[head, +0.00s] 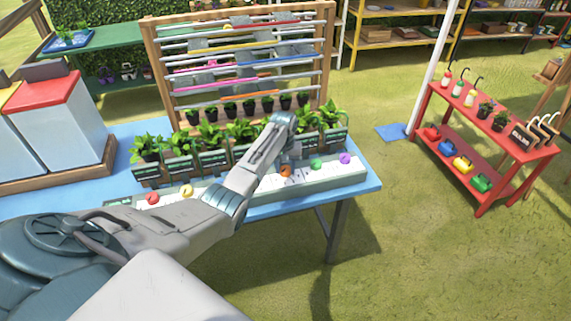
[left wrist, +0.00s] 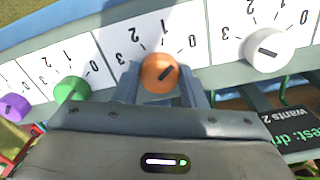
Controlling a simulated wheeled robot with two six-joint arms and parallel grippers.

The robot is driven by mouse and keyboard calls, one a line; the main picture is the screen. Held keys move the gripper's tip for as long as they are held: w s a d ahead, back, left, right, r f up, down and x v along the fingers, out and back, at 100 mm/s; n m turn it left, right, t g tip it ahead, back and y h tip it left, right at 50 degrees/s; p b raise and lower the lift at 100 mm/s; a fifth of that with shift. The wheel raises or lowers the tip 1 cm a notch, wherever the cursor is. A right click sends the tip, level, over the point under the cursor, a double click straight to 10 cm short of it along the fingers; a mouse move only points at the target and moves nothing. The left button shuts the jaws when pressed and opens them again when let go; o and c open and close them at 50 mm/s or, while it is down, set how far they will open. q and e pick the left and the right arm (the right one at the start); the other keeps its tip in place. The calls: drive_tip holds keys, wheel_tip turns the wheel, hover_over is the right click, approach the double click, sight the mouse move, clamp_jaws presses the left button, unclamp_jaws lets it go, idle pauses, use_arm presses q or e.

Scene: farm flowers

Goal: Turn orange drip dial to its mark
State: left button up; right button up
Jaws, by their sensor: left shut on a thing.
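The orange drip dial (head: 286,171) sits on the white panel along the table's front edge. In the left wrist view the orange dial (left wrist: 158,72) lies between the two fingers of my left gripper (left wrist: 160,85), which is shut on it. Its dark pointer slants to the upper right, toward the 0 side. The numbers 3, 2, 1, 0 run around it from left to right. In the head view my left gripper (head: 286,163) is at the dial, partly hidden by my forearm. I cannot make out a separate target mark. My right gripper does not show.
A green dial (head: 316,164) and a purple dial (head: 345,158) are to the right; red (head: 152,198) and yellow (head: 187,191) dials are left. A white dial (left wrist: 268,50) neighbours the orange one. Potted plants (head: 240,132) stand behind. A sign (left wrist: 290,128) partly reads "wants 2".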

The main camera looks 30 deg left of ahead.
sight(285, 169)
use_arm(q)
drive_tip(key=shift+m, duration=0.7)
drive_tip(key=shift+p, duration=0.3)
drive_tip(key=o, duration=1)
drive_tip(key=shift+r, duration=0.1)
drive_tip(key=shift+a+r+b, duration=0.15)
drive_tip(key=shift+r+b, duration=1.05)
drive_tip(key=shift+r, duration=4.15)
